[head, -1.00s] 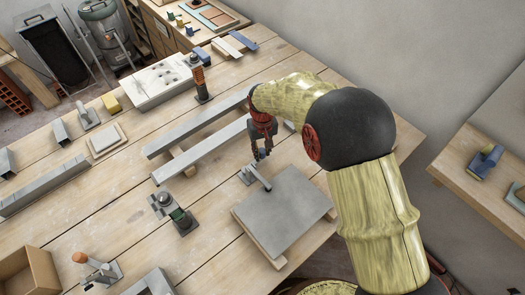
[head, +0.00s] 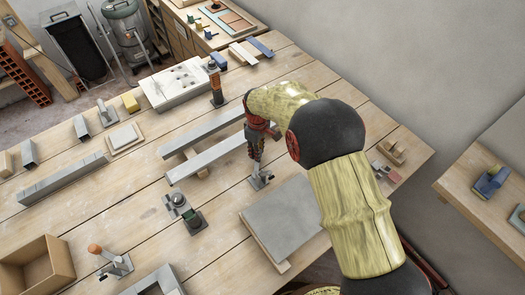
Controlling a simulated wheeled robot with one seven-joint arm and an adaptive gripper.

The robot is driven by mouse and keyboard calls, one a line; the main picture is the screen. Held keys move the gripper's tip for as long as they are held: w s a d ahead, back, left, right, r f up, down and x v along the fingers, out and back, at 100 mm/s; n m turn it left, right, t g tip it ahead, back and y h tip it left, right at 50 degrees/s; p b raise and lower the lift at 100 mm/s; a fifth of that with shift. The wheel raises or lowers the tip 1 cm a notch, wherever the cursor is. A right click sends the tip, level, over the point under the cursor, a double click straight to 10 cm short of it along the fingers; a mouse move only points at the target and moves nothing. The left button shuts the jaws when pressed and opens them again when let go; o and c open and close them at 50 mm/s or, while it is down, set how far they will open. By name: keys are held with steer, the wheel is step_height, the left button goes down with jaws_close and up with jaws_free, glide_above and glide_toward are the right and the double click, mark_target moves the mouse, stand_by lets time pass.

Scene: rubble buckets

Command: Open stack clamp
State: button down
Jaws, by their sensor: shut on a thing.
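The stack clamp (head: 262,182) is a small grey metal clamp on the bench at the far left edge of a grey plate stack (head: 284,216). The stack is a flat grey slab on wooden strips. My gripper (head: 257,164) points down just above the clamp base. It is shut on the clamp's handle, which its dark fingers mostly hide. No clamp bar shows lying over the slab; the bar looks raised, partly lost against the fingers.
Two long grey bars (head: 205,158) lie behind the clamp.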

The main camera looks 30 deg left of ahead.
steer(key=shift+s+a+n, duration=0.25)
steer(key=shift+a+n, duration=0.25)
steer(key=shift+n, duration=0.3)
steer(key=c, duration=1.6)
jaws_free()
steer(key=shift+o, duration=0.2)
step_height(320, 180, up, 12)
